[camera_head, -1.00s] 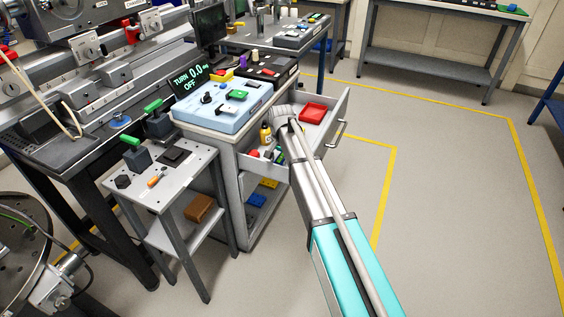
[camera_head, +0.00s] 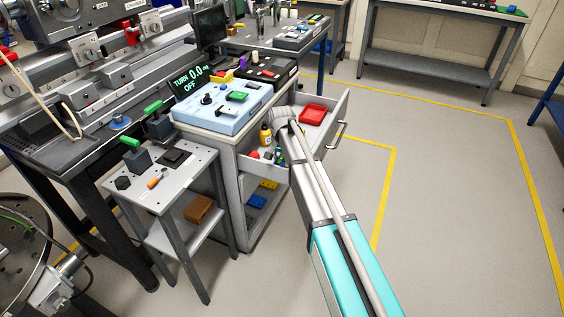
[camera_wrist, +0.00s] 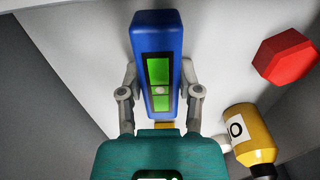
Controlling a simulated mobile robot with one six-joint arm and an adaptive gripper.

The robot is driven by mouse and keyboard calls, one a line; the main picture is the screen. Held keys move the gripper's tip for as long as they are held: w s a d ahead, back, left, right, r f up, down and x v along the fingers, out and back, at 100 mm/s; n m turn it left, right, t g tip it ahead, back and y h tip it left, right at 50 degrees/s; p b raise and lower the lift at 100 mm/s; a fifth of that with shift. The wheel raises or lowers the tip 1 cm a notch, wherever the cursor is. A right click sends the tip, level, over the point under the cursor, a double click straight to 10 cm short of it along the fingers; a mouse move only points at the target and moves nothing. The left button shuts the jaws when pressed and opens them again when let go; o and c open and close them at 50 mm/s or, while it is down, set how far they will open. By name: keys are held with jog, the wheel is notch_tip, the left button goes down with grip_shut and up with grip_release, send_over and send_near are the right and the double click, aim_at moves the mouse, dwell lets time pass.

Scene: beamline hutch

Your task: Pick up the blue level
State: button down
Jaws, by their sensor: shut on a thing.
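The blue level (camera_wrist: 157,35) is a blue bar with a bright green window, seen between the two grey fingers of my gripper (camera_wrist: 160,78) in the wrist view. The fingers are shut on its sides.
Near the level lie a red hexagonal piece (camera_wrist: 284,57) and a yellow bottle (camera_wrist: 246,131) with a dark cap. The drawer also holds a red tray (camera_head: 313,115). A blue control box (camera_head: 222,108) stands on the cabinet above. Floor to the right is clear.

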aim_at(281, 159)
jog(key=shift+r, duration=0.1)
notch_tip(281, 159, up, 10)
jog(key=p, duration=1)
dwell(0.7)
